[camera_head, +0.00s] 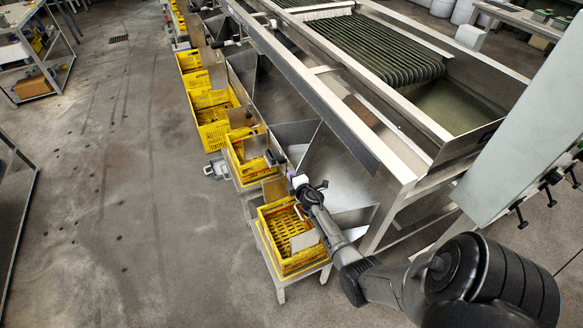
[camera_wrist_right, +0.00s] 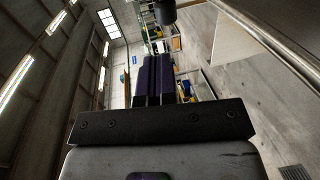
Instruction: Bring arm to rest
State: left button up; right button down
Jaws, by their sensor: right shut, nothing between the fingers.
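My right arm (camera_head: 335,240) comes in from the lower right of the head view and reaches out over the nearest yellow crate. My right gripper (camera_head: 294,177) is at its far end, near the crate's far edge beside the steel chutes. In the right wrist view the two dark fingers (camera_wrist_right: 154,78) lie side by side, shut, with nothing seen between them. My left arm and gripper do not show in either view.
The nearest yellow crate (camera_head: 272,258) stands on a small metal stand under my forearm. More yellow crates (camera_head: 213,132) line the roller sizer (camera_head: 375,55) and its steel chutes (camera_head: 345,172). The grey floor (camera_head: 120,200) to the left is largely clear.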

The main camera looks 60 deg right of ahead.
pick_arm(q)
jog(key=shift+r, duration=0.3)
pick_arm(e)
jog(key=shift+s+a+r, duration=0.15)
jog(key=shift+s+a, duration=0.15)
jog(key=shift+s, duration=0.1)
